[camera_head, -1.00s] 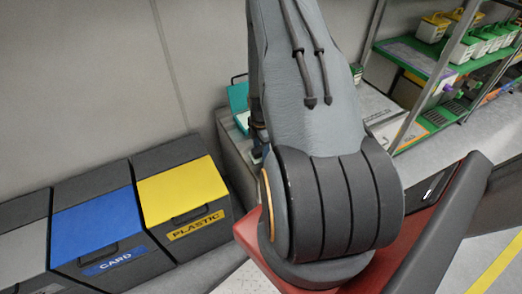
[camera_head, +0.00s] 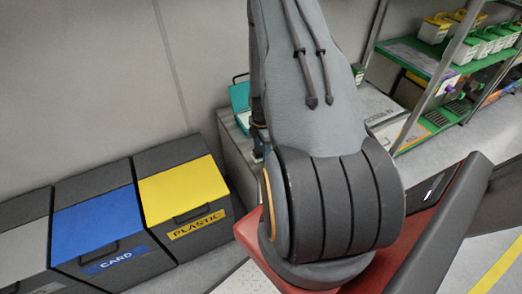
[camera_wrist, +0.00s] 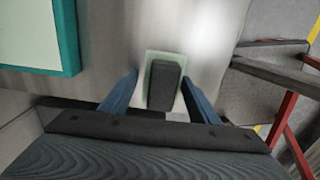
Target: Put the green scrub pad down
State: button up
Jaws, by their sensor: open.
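The green scrub pad (camera_wrist: 164,84) shows in the wrist view as a dark grey block with a pale green, see-through-looking border around it. It lies on or just above a shiny metal surface (camera_wrist: 105,70); I cannot tell whether it touches. My gripper (camera_wrist: 160,76) is open, with one blue finger on each side of the pad and a small gap visible beside the block.
A teal-edged case (camera_wrist: 72,40) lies left of the pad in the wrist view. In the head view, a yellow-lidded plastic bin (camera_head: 182,190) and a blue-lidded card bin (camera_head: 97,225) stand left. A shelf rack (camera_head: 420,60) with containers stands at right.

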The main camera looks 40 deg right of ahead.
jog(key=shift+s+a+f, duration=0.15)
jog(key=shift+s+f, duration=0.2)
jog(key=shift+s, duration=0.2)
jog(key=shift+r, duration=0.55)
notch_tip(320, 180, up, 11)
jog(key=b, duration=0.1)
jog(key=a+r+m, duration=0.7)
jog(key=a+r, duration=0.6)
jog(key=a, duration=0.2)
jog(key=s+a+r+m, duration=0.3)
jog(key=s+a+m, duration=0.1)
jog(key=a, duration=0.2)
jog(key=s+a+r+m, duration=0.4)
jog(key=a, duration=0.3)
jog(key=shift+s+t, duration=0.3)
jog(key=shift+s, duration=0.05)
jog(key=shift+r, duration=0.1)
jog(key=shift+c, duration=0.5)
